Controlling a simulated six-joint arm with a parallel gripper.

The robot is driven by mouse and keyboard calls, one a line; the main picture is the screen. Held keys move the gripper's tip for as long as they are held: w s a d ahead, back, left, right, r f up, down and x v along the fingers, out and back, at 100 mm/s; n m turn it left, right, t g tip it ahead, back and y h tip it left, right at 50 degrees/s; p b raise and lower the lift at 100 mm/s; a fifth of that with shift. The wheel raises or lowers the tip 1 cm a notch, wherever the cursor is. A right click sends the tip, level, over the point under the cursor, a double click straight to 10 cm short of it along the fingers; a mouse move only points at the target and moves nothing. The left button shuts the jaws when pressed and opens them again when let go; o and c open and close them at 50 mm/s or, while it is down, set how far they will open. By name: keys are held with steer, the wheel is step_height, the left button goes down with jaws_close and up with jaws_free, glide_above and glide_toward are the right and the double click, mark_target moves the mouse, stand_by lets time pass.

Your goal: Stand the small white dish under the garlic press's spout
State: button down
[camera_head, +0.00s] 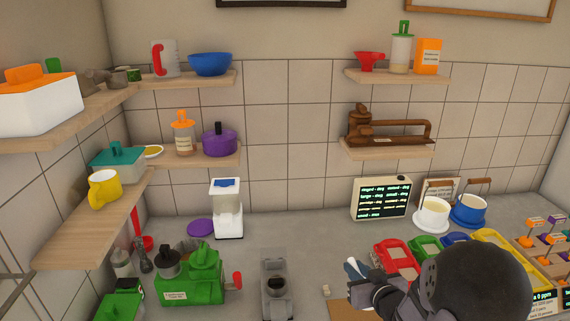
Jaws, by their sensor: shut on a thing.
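My gripper (366,277) is at the lower right of centre, low over the counter, with my dark arm coming in from the right. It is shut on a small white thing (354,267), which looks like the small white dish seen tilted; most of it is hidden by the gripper. I cannot tell for sure which machine is the garlic press. A green machine (205,268) with a red knob and a label stands at the lower left. A grey device (268,300) with a dark round opening stands between it and my gripper. No spout shows clearly.
A white appliance (228,222) and a purple disc (201,228) stand behind. Coloured trays (396,252) lie beyond my arm. The counter's middle is mostly clear; shelves (95,220) overhang the left.

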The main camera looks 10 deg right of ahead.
stand_by(0.3)
steer(key=f, duration=0.1)
steer(key=a+f+b, duration=0.1)
steer(key=f, duration=0.1)
steer(key=f+b, duration=0.1)
steer(key=shift+a+f, duration=0.4)
steer(key=shift+n+y, duration=0.5)
steer(key=w, duration=0.2)
steer(key=w+b, duration=0.1)
steer(key=w+f+b, duration=0.1)
steer(key=w, duration=0.1)
steer(key=shift+w, duration=0.3)
steer(key=w, duration=0.2)
steer(key=w+d+r+b, duration=0.1)
steer(key=w, duration=0.1)
steer(key=w+d+r, duration=0.1)
steer(key=w, duration=0.1)
steer(key=shift+w+r, duration=0.1)
steer(key=shift+w, duration=0.2)
steer(key=w+d+r+m+h, duration=0.2)
steer(key=w+d+r, duration=0.1)
steer(key=w+d, duration=0.1)
steer(key=shift+d+r, duration=0.25)
steer(key=shift+d, duration=0.4)
steer(key=shift+w, duration=0.1)
